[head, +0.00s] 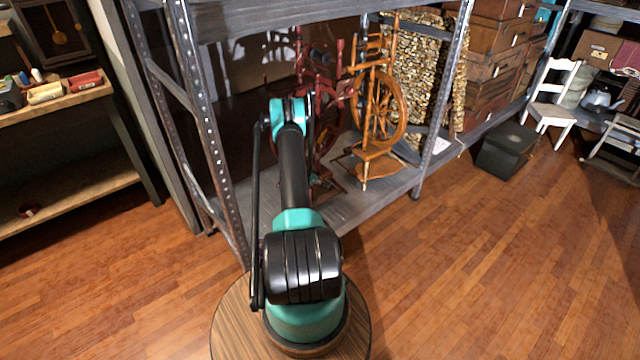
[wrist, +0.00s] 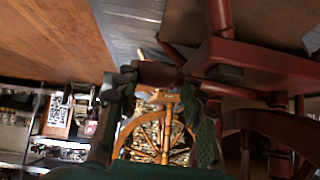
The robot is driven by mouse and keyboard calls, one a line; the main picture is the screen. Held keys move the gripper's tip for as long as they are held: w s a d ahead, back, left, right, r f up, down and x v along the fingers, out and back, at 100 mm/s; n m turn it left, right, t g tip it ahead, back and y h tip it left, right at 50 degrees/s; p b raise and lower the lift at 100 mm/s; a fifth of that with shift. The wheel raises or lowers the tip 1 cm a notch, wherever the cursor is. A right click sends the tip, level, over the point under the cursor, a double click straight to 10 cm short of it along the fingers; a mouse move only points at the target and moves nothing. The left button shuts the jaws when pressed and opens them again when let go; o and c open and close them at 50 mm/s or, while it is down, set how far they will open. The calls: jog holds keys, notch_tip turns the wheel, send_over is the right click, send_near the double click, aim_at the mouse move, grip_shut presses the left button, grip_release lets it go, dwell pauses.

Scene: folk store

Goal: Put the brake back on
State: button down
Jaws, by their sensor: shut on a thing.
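A dark red spinning wheel (head: 325,115) stands on the metal shelf, partly hidden behind my arm in the head view. In the wrist view, its red wooden frame (wrist: 258,66) fills the upper right, with part of its wheel (wrist: 275,128) below. My gripper (wrist: 157,80) is shut across a short, dark red-brown rounded piece (wrist: 156,73) beside that frame. I cannot tell whether this piece is the brake or whether it joins the frame. The head view hides my fingertips behind the arm.
An orange wooden spinning wheel (head: 378,105) stands just right of the red one; it also shows between my fingers in the wrist view (wrist: 150,135). Metal shelf posts (head: 205,120) flank the bay.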

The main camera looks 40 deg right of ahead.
jog(key=shift+f+m+t, duration=0.3)
jog(key=shift+f+t, duration=0.2)
jog(key=shift+t, duration=0.2)
jog(key=c, duration=0.9)
grip_release()
jog(key=shift+r, duration=0.15)
notch_tip(320, 180, up, 10)
jog(key=shift+f, duration=0.1)
jog(key=shift+s, duration=0.1)
